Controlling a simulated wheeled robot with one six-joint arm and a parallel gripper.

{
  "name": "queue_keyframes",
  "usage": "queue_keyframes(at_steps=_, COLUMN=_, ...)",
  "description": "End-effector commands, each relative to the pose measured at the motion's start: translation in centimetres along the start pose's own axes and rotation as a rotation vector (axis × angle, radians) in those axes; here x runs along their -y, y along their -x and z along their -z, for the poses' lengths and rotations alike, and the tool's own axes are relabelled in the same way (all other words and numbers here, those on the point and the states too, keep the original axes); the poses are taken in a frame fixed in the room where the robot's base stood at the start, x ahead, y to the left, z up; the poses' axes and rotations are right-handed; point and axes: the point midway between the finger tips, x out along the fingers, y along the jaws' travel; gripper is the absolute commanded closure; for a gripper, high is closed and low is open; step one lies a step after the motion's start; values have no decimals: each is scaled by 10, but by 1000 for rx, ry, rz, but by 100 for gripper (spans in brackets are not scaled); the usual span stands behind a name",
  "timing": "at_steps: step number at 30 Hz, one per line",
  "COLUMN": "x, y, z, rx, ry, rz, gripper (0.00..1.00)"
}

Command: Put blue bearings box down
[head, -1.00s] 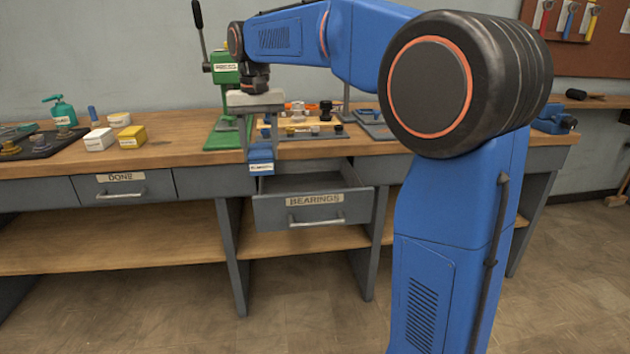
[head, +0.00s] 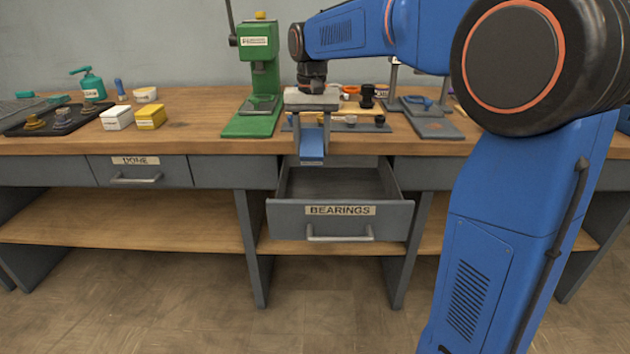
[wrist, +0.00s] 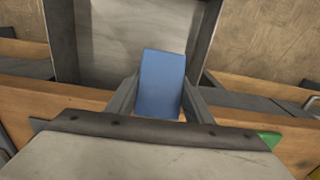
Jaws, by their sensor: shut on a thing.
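The blue bearings box (head: 312,146) is held between the fingers of my gripper (head: 312,136), in front of the bench edge and above the open bearings drawer (head: 340,222). In the wrist view the box (wrist: 162,84) shows its blue top between my two fingers (wrist: 158,98). The drawer's bare floor (wrist: 130,45) lies beyond the box in that view. The drawer is pulled out and looks empty where I can see into it. The box's underside is hidden.
A green press (head: 260,75) stands on the bench behind and left of my gripper. A white box (head: 117,117) and a yellow box (head: 150,116) sit farther left. The DONE drawer (head: 140,172) is closed. Small parts lie on a tray behind my gripper.

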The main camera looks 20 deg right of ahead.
Motion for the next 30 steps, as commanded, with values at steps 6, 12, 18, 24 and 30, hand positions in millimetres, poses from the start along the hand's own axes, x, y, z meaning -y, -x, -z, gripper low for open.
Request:
queue_keyframes(at_steps=6, x=0, y=-53, z=2, rx=11, ry=0, rz=-6, gripper=100)
queue_keyframes(at_steps=12, x=0, y=-72, z=3, rx=4, ry=0, rz=-4, gripper=100)
queue_keyframes(at_steps=18, x=0, y=-83, z=2, rx=4, ry=0, rz=-3, gripper=100)
queue_keyframes(at_steps=24, x=0, y=-107, z=1, rx=5, ry=0, rz=-3, gripper=100)
queue_keyframes(at_steps=30, x=0, y=-110, z=2, rx=2, ry=0, rz=-2, gripper=100)
